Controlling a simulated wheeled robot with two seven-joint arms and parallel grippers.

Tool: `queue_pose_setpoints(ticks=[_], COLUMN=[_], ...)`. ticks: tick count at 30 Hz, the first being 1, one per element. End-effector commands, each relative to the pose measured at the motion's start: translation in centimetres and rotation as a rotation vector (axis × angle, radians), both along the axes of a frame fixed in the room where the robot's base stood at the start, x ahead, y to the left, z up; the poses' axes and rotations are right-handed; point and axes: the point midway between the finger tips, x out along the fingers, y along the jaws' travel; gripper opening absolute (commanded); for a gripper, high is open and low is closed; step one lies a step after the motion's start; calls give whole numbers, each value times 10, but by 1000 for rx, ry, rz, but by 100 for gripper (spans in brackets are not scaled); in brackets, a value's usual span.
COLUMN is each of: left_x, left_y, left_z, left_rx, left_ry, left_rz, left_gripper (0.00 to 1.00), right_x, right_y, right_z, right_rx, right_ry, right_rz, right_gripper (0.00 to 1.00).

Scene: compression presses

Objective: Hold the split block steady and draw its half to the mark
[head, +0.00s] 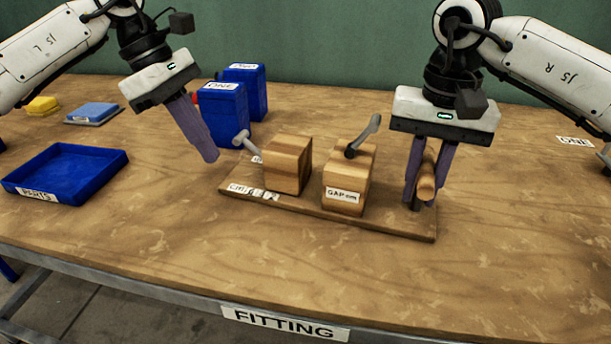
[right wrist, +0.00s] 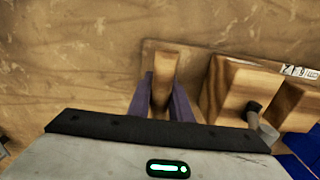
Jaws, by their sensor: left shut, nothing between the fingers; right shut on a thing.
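The split block stands on a wooden base board (head: 385,218). Its left half (head: 288,163) and right half (head: 347,178), labelled "GAP", are apart with a gap between. Each has a grey lever near it. My right gripper (head: 420,200) is shut on an upright wooden handle (head: 427,178) at the board's right end. The right wrist view shows the handle (right wrist: 162,72) between the fingers, with the nearer half (right wrist: 232,88) beside it. My left gripper (head: 212,158) is shut and empty, above and left of the left half, touching nothing.
A partly unreadable label (head: 252,192) lies on the board's left end. Blue boxes (head: 222,112) stand behind the block. The front table area is clear.

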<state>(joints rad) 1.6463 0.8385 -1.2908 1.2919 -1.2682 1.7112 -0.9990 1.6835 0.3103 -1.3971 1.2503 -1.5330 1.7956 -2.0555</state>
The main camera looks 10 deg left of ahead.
Motion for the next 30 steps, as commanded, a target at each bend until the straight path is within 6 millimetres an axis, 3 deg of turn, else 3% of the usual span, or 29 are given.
queue_pose_setpoints(ticks=[30], left_x=[2], left_y=[18], left_z=[1], left_rx=[-2], left_ry=[-2], left_rz=[2], left_gripper=[0], right_x=[-1], right_y=[-3], right_z=[-3], right_rx=[-10], right_ry=[9], right_rz=[-4], right_gripper=[0])
